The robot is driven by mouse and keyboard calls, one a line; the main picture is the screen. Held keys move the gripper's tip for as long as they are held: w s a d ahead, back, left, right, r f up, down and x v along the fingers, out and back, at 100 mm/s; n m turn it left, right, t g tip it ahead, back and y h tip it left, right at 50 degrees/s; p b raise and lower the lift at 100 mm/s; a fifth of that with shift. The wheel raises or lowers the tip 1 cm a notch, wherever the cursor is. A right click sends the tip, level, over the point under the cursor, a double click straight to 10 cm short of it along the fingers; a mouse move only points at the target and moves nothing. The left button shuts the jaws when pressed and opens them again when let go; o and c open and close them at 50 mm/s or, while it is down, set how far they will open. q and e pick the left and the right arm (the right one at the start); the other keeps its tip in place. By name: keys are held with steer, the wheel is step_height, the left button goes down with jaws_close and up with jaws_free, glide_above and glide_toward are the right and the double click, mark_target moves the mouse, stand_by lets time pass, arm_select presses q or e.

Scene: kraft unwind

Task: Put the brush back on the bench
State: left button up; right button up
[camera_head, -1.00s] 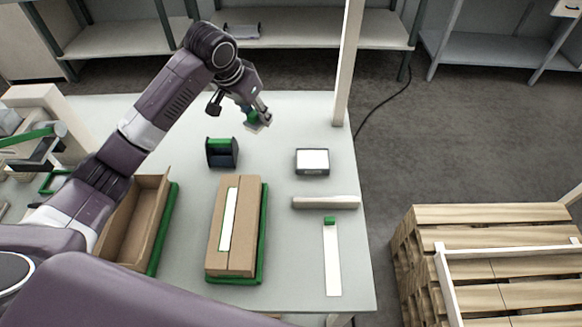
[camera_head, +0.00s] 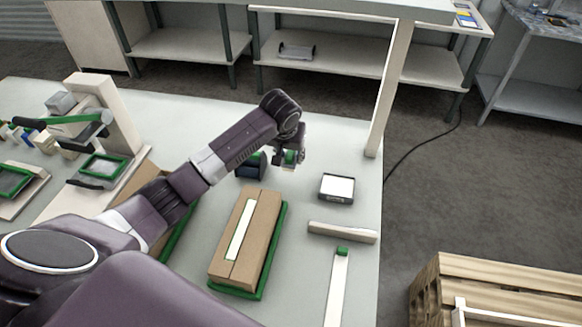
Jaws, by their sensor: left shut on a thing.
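My left gripper (camera_head: 290,160) points down over the far right part of the bench (camera_head: 290,290). It is shut on the brush (camera_head: 290,156), of which a small green part shows between the fingers. The fingers hide most of the brush, and I cannot tell whether it touches the bench top. A dark and green holder (camera_head: 250,167) stands just left of the gripper, partly behind my arm. My right gripper is out of view.
A cardboard box (camera_head: 262,235) with a white strip sits on a green-edged tray. To the right are a white-topped device (camera_head: 337,187), a pale bar (camera_head: 342,232) and a long white strip with a green end (camera_head: 338,285). A white post (camera_head: 390,90) rises at the bench's right edge.

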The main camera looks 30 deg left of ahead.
mark_target(292, 175)
arm_select(q)
step_height(292, 175, down, 3)
steer(key=shift+r, duration=0.1)
step_height(292, 175, down, 3)
steer(key=shift+f+p, duration=0.2)
steer(key=shift+p, duration=0.25)
steer(key=shift+f, duration=0.15)
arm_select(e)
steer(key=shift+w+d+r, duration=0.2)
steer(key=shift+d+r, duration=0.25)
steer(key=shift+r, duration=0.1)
arm_select(q)
steer(key=shift+f, duration=0.15)
steer(key=o, duration=1)
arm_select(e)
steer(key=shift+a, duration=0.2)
